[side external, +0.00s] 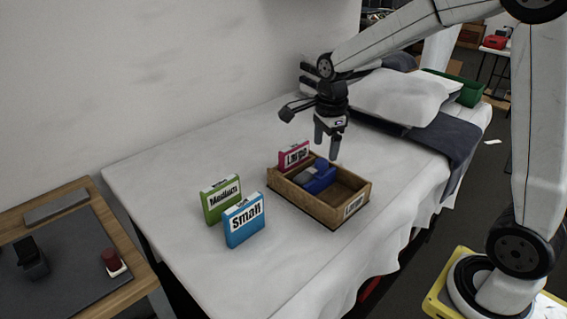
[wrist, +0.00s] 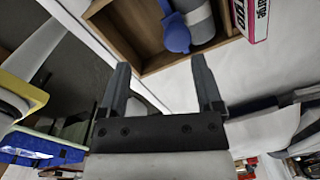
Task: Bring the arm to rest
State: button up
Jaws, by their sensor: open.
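My gripper (side external: 328,143) hangs above the back part of a wooden tray on the white-covered bed. Its two fingers (wrist: 160,88) stand apart with nothing between them in the wrist view. The wooden tray (side external: 328,211) holds a blue thing (side external: 318,181) and a grey cylinder (wrist: 201,22), which lies beside the blue piece (wrist: 177,36) in the wrist view. The fingertips are clear of the tray and its contents. My arm is stretched out over the bed from the right.
A pink box (side external: 293,156) stands by the tray's back edge. A green box (side external: 221,198) and a blue box labelled Small (side external: 244,221) stand to its left. A pillow (side external: 398,97) and a green bin (side external: 468,91) are behind. A side table (side external: 100,216) is at left. The bed's left part is clear.

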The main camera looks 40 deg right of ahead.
jog(key=s+a+f+n, duration=0.1)
jog(key=s+f+n, duration=0.1)
jog(key=n, duration=0.4)
jog(key=s+a+f+n+t, duration=0.1)
jog(key=s+a+f+n, duration=0.1)
jog(key=s+n, duration=0.3)
jog(key=s+a+f+n, duration=0.2)
jog(key=s+f+n, duration=0.1)
jog(key=n, duration=0.6)
jog(key=shift+s+a+f+t, duration=0.1)
jog(key=shift+s+f+t, duration=0.1)
jog(key=shift+s+t, duration=0.2)
jog(key=shift+s+a+f+n, duration=0.1)
jog(key=shift+s+f+n, duration=0.1)
jog(key=shift+s+n, duration=0.3)
jog(key=shift+s+a+f+n, duration=0.1)
jog(key=shift+s+f+n, duration=0.05)
jog(key=shift+n, duration=0.55)
